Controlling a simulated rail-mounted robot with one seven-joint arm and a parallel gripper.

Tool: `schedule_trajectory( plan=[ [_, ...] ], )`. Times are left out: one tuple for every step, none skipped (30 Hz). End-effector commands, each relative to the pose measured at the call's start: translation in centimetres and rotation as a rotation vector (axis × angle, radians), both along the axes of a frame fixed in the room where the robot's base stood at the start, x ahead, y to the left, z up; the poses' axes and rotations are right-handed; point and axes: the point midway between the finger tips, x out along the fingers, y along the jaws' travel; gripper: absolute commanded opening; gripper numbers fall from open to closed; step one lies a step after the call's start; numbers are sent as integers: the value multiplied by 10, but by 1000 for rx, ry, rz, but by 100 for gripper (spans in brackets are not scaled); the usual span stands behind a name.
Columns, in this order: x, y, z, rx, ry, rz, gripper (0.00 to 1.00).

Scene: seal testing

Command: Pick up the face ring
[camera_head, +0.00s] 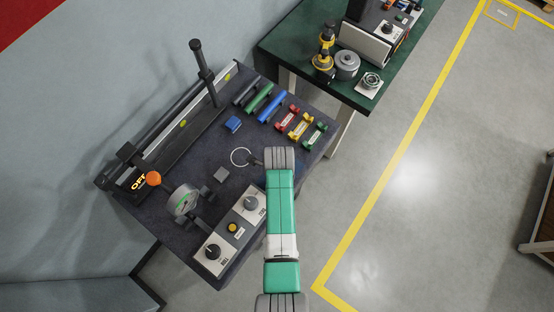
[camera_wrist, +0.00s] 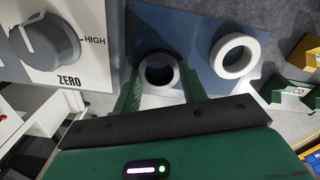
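In the wrist view, two pale rings show at a blue pad (camera_wrist: 186,25). One ring (camera_wrist: 158,57) has a dark centre and appears between the two green fingers of my gripper (camera_wrist: 158,80). The other ring (camera_wrist: 235,56) lies flat on the pad to the right, clear of the fingers. I cannot tell which is the face ring. My gripper is open, with a finger on each side of the dark-centred ring; no firm contact shows. In the head view, my arm hides the gripper and most of the pad.
A control box (camera_head: 233,231) with knobs stands left of my arm; its ZERO knob (camera_wrist: 48,45) is close in the wrist view. A thin ring (camera_head: 240,157), a dial gauge (camera_head: 184,200) and coloured holders (camera_head: 301,124) share the dark bench. A green table (camera_head: 290,40) stands behind.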

Motion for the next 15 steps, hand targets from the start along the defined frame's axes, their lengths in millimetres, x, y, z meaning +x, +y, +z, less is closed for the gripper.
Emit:
schedule_trajectory(
  plan=[
    [0, 0, 0, 0, 0, 0, 20],
    [0, 0, 0, 0, 0, 0, 19],
    [0, 0, 0, 0, 0, 0, 19],
    [0, 0, 0, 0, 0, 0, 19],
    [0, 0, 0, 0, 0, 0, 19],
    [0, 0, 0, 0, 0, 0, 19],
    [0, 0, 1, 0, 0, 0, 19],
    [0, 0, 2, 0, 0, 0, 19],
    [0, 0, 4, 0, 0, 0, 19],
    [0, 0, 7, 0, 0, 0, 19],
    [0, 0, 10, 0, 0, 0, 19],
    [0, 0, 14, 0, 0, 1, 19],
    [0, 0, 18, 0, 0, 1, 19],
    [0, 0, 22, 0, 0, 1, 19],
    [0, 0, 29, 0, -1, 0, 19]
  ],
)
